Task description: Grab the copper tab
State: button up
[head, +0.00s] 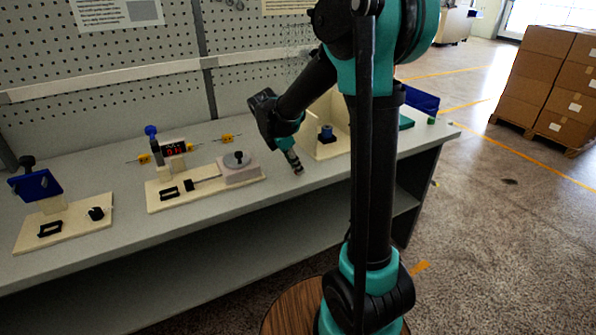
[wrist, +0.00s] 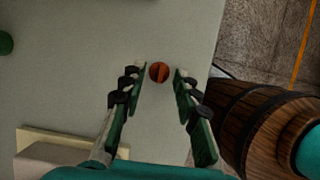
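The copper tab (wrist: 159,72) shows in the wrist view as a small round orange-brown piece with a dark line across it, on the grey bench top. My gripper (wrist: 160,74) is open, with one finger on each side of the tab and a narrow gap to each. In the head view my gripper (head: 297,170) points down at the bench top, in front of the cream box. The tab is too small there to make out clearly.
The cream box (head: 329,149) with a blue-topped part stands behind my gripper. Left of it are a winding fixture (head: 205,187) with a red display and another fixture (head: 62,226). The bench's front edge is close. A pegboard (head: 150,105) backs the bench.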

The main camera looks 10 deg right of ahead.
grip_shut()
dwell(0.4)
